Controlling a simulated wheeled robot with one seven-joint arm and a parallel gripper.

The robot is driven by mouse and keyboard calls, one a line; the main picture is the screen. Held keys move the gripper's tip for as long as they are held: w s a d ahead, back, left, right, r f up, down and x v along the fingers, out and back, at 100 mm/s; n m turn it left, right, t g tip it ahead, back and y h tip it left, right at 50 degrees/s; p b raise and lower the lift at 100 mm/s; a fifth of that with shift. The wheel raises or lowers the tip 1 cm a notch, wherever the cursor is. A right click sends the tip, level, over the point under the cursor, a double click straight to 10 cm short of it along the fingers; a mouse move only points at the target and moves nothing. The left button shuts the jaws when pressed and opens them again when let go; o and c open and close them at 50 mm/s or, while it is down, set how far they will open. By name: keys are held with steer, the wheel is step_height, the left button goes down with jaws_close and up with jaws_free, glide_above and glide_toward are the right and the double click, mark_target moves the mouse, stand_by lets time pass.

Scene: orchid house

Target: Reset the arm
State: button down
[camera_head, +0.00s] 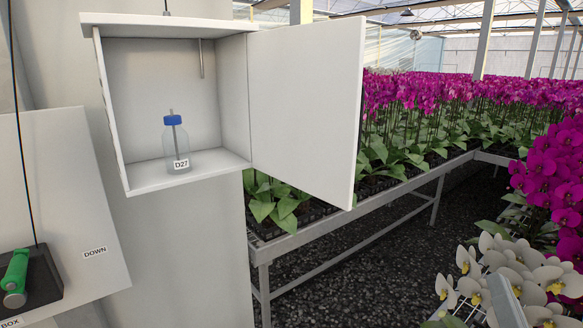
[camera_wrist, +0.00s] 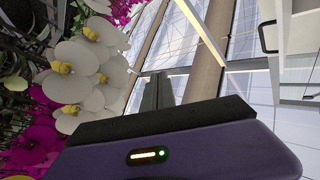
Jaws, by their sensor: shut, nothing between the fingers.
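My gripper (camera_wrist: 158,84) shows in the wrist view as dark grey fingers pressed together, beyond the purple wrist housing. The fingers are shut and hold nothing. They point toward the glass roof and posts, with white orchids (camera_wrist: 90,70) close by on the left.
A white wall cabinet (camera_head: 174,25) stands open, its door (camera_head: 305,110) swung out right. Inside stands a clear blue-capped bottle (camera_head: 175,145) labelled D27. A green object (camera_head: 16,275) sits in a black holder at left. Orchid benches (camera_head: 290,240) and white orchids (camera_head: 515,265) line the right.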

steer(key=s+a+f+n+g+y, duration=0.1)
steer(key=s+a+f+n+g, duration=0.1)
steer(key=s+f, duration=0.5)
steer(key=s+a+f+n+g+y, duration=0.1)
steer(key=s+a+f+n, duration=0.3)
steer(key=s, duration=0.9)
steer(key=s+a+f+n+g+y, duration=0.1)
steer(key=s+a+f+g, duration=0.3)
steer(key=s+f, duration=0.5)
steer(key=shift+s+a+f+n+y, duration=0.4)
steer(key=shift+s+n, duration=0.5)
steer(key=shift+s, duration=0.2)
